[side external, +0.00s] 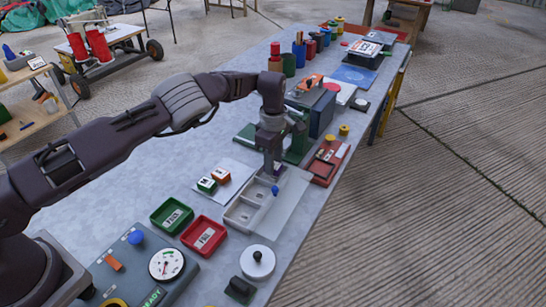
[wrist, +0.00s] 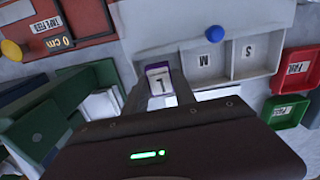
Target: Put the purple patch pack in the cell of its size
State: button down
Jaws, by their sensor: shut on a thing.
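The purple patch pack (wrist: 159,80) has a white label reading L. It is held between the two fingers of my gripper (wrist: 158,92), which is shut on it. In the side view my gripper (side external: 273,172) points down at the far end of the pale sorting tray (side external: 240,219), and only a bit of purple shows there. In the wrist view the tray's cells marked S (wrist: 249,52) and M (wrist: 204,60) lie right of the pack and look empty. The pack is at the tray's remaining end; whether it touches the floor there I cannot tell.
A blue knob (side external: 275,190) stands at the tray's edge. Green (side external: 172,216) and red (side external: 204,235) bins stand nearer. A green fixture (side external: 297,143) and red tray (side external: 328,160) are close beyond.

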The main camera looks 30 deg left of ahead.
jog(key=c, duration=0.7)
grip_release()
jog(key=shift+r, duration=0.15)
jog(key=shift+r, duration=0.3)
jog(key=shift+r, duration=0.15)
dwell(0.6)
jog(key=shift+r, duration=0.25)
jog(key=shift+r, duration=0.15)
dwell(0.6)
jog(key=shift+r, duration=0.25)
